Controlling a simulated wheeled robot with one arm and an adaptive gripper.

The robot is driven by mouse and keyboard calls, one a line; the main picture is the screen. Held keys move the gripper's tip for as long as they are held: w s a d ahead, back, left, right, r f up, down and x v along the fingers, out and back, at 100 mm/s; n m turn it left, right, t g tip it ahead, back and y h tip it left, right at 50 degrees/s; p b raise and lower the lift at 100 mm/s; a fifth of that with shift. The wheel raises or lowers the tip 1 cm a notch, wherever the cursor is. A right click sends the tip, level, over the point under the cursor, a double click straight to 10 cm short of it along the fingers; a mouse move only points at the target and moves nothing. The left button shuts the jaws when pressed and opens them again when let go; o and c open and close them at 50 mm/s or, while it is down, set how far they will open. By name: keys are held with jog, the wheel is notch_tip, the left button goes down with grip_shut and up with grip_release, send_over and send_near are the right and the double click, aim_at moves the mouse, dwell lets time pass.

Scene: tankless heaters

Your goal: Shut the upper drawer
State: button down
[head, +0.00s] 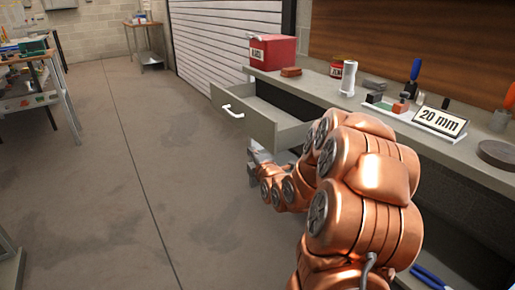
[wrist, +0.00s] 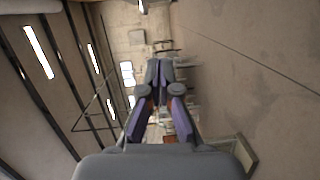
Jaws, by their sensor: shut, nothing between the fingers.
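The upper drawer (head: 275,128) under the workbench top stands pulled out, its inside showing. Its front panel faces left and carries a white bar handle (head: 234,111). My gripper (head: 256,153) is below and slightly right of the drawer front in the head view, partly hidden by my copper-coloured arm. I cannot tell whether it touches the drawer. In the wrist view my gripper's fingers (wrist: 160,72) are together with nothing between them.
The grey workbench (head: 470,165) runs along the right, holding a red box (head: 272,52), a white cylinder (head: 348,77) and a "20 mm" sign (head: 439,121). A cart (head: 35,98) stands at the far left. The concrete floor (head: 150,190) between is clear.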

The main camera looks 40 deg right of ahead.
aim_at(258, 135)
jog(key=shift+t+h, duration=0.3)
jog(key=shift+h, duration=0.1)
jog(key=shift+w+d+f+p, duration=0.15)
jog(key=shift+w+d+p, duration=1.8)
jog(key=shift+w+d, duration=2.5)
